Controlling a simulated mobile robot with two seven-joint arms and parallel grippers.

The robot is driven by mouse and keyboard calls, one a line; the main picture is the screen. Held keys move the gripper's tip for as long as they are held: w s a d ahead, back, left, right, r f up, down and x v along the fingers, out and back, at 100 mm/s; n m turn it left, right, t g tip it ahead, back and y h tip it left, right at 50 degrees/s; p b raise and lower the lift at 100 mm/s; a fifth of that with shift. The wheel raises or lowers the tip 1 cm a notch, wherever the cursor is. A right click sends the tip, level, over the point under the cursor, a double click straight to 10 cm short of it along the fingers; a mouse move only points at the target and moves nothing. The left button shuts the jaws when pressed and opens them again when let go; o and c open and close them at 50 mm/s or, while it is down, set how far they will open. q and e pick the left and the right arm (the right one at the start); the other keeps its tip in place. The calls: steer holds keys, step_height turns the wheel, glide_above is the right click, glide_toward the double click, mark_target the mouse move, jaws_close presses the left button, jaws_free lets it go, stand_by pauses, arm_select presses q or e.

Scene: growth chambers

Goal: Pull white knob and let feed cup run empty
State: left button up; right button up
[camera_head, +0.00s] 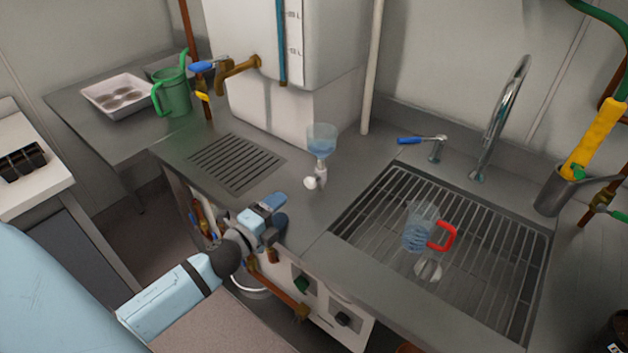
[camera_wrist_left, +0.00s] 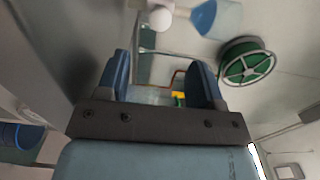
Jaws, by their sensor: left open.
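The feed cup (camera_head: 322,141) is a clear funnel-shaped cup holding blue liquid. It stands on the counter between the grate and the sink. The white knob (camera_head: 311,183) is a small ball low on the cup's stem, facing the counter's front. My left gripper (camera_head: 269,212) is at the counter's front edge, left of and nearer than the knob, and apart from it. In the left wrist view its blue fingers (camera_wrist_left: 158,72) are open with nothing between them. The white knob (camera_wrist_left: 160,18) and the feed cup (camera_wrist_left: 218,17) show beyond the fingertips. My right gripper is out of view.
A clear jug (camera_head: 421,226) with a red handle stands on the sink rack (camera_head: 485,262). The tap (camera_head: 497,120) rises behind it. A white tank (camera_head: 285,60) with a brass spout stands behind the feed cup. A green can (camera_head: 173,93) is at the left. Bare counter surrounds the cup.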

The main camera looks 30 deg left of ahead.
mark_target(308, 185)
arm_select(q)
steer(key=w, duration=0.8)
steer(key=w+d+p, duration=0.1)
steer(key=w, duration=0.2)
steer(key=shift+w, duration=0.4)
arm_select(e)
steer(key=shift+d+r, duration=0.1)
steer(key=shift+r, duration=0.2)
